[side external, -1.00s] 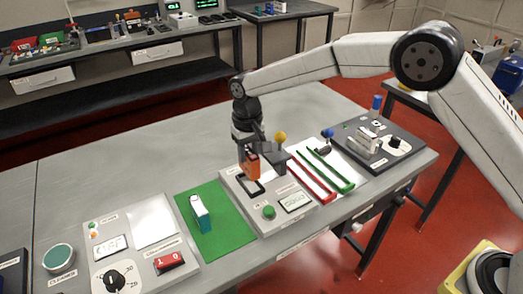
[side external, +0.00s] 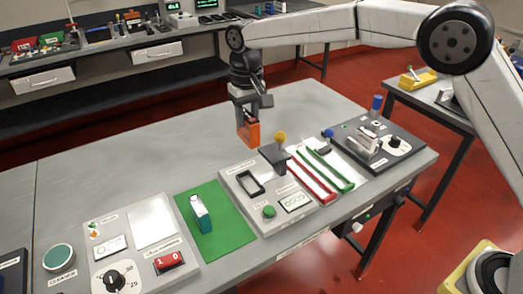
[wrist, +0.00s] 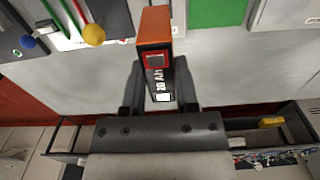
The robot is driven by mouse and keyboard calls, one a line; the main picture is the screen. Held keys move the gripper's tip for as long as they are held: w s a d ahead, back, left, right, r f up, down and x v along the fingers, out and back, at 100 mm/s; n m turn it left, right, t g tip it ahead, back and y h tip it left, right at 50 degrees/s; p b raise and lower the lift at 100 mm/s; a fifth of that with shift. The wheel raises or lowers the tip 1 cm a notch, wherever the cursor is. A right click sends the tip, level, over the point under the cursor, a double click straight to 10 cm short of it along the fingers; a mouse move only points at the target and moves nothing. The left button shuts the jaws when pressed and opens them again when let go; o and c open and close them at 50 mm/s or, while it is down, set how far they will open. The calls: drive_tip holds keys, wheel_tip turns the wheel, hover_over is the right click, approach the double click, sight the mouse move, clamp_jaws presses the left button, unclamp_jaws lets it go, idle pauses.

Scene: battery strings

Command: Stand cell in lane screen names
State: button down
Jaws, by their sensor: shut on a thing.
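My gripper (side external: 247,104) is shut on an orange and black cell (side external: 249,131) and holds it in the air, roughly upright, behind the tester. In the wrist view the cell (wrist: 155,50) sits between the fingers, its orange end pointing away from the palm. The tester (side external: 238,182) has an empty dark-framed socket (side external: 249,182), a green button (side external: 269,211) and a small screen (side external: 296,201); its text is too small to read surely. The red-railed lane (side external: 312,180) and green-railed lane (side external: 330,170) lie right of it and look empty.
A teal and white cell (side external: 201,213) stands on the green mat (side external: 222,234). A yellow knob (side external: 280,136) and blue knob (side external: 329,132) rise by the lanes. A grey device (side external: 367,145) stands at the right.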

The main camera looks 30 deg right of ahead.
wheel_tip(320, 180, up, 3)
drive_tip(key=shift+f, duration=0.1)
drive_tip(key=s+d, duration=0.3)
drive_tip(key=d, duration=0.9)
drive_tip(key=s+d, duration=0.4)
drive_tip(key=d, duration=0.8)
wheel_tip(320, 180, down, 12)
drive_tip(key=shift+w+a+r, duration=0.25)
drive_tip(key=shift+w+a, duration=0.05)
drive_tip(key=shift+a, duration=0.05)
drive_tip(key=shift+f, duration=4.2)
drive_tip(key=shift+f, duration=0.25)
drive_tip(key=shift+c, duration=1.4)
unclamp_jaws()
